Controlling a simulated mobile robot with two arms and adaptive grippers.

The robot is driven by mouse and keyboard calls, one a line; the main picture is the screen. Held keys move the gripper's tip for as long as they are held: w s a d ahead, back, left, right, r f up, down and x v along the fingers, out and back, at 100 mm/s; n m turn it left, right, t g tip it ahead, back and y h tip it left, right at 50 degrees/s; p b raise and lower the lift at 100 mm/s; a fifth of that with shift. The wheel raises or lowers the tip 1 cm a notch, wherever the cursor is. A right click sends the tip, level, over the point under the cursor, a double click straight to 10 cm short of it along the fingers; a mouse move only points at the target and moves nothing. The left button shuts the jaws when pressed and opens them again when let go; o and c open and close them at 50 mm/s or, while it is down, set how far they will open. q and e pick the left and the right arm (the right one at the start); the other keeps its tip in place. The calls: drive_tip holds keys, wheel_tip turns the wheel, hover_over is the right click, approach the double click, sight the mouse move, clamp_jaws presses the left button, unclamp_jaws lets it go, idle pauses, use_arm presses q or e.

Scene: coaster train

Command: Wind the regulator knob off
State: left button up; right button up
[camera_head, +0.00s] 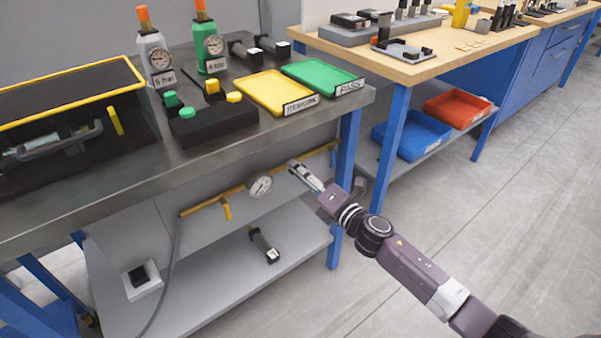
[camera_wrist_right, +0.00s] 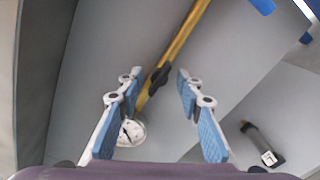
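The regulator knob (camera_wrist_right: 158,76) is black and sits on a yellow pipe (camera_wrist_right: 182,42) under the bench. In the right wrist view it shows between and just beyond my right fingertips. My right gripper (camera_wrist_right: 158,88) is open, with blue-padded fingers apart on either side of the knob's line; I cannot tell whether they touch it. In the head view my right gripper (camera_head: 296,168) is at the pipe, right of the round pressure gauge (camera_head: 261,186), and the knob is hidden there. The gauge also shows in the wrist view (camera_wrist_right: 131,132). My left gripper is not in view.
The steel bench top (camera_head: 70,195) overhangs the pipe. A yellow valve handle (camera_head: 227,209) hangs left of the gauge. A blue bench leg (camera_head: 346,160) stands just right of my gripper. A dark cylinder (camera_head: 264,246) lies on the lower shelf (camera_head: 205,285).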

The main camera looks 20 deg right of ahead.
drive_tip(key=v, duration=1.2)
idle(0.5)
